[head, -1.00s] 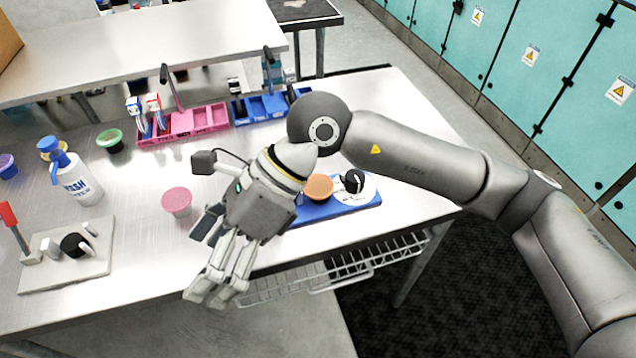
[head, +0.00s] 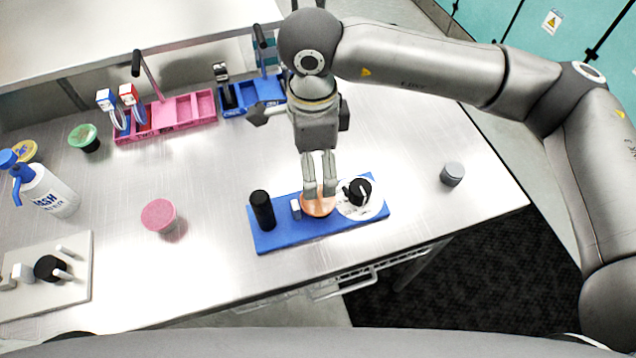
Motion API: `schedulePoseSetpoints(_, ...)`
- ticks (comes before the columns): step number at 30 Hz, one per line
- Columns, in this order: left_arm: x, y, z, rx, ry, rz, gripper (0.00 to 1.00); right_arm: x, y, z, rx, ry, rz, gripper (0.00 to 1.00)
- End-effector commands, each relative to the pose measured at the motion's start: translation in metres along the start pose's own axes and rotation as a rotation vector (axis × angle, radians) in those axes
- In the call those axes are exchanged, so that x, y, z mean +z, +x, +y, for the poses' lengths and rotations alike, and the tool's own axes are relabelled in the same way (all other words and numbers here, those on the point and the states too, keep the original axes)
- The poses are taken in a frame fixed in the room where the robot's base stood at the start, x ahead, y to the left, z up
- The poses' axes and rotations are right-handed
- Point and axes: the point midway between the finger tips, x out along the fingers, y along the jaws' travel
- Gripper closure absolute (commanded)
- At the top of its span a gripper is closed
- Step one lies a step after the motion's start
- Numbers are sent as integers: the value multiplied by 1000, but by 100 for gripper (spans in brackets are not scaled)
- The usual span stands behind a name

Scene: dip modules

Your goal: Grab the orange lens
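The orange lens (head: 318,208) is a round disc on the blue board (head: 283,238) near the table's front edge. It sits between a small white block (head: 295,208) and a white dial with a black knob (head: 358,191). My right gripper (head: 319,193) points down over the orange lens, its fingertips at the lens and covering its far part. A narrow gap shows between the fingers. Whether they grip the lens cannot be told. My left gripper is not in view.
A black cylinder (head: 262,210) stands on the board's left. A pink-lidded cup (head: 159,216) is to the left and a grey cylinder (head: 452,174) to the right. Pink (head: 190,110) and blue (head: 246,98) trays stand behind. The table between cup and trays is clear.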

Motion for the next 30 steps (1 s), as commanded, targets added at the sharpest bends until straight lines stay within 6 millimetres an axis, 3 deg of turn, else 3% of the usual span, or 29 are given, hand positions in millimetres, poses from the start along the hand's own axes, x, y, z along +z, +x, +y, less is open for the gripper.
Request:
schedulePoseSetpoints(6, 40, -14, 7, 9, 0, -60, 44, 0, 30, 1, 3, -1, -2, 13)
schedulePoseSetpoints(9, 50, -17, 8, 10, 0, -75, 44, 0, 37, 1, 2, -1, -2, 13)
schedulePoseSetpoints(13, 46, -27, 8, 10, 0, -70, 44, -2, 46, 3, 5, 0, -2, 13)
schedulePoseSetpoints(21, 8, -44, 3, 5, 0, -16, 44, -4, 82, 4, 4, -1, -2, 13)
schedulePoseSetpoints(30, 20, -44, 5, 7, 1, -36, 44, -3, 90, 4, 0, -2, -3, 13)
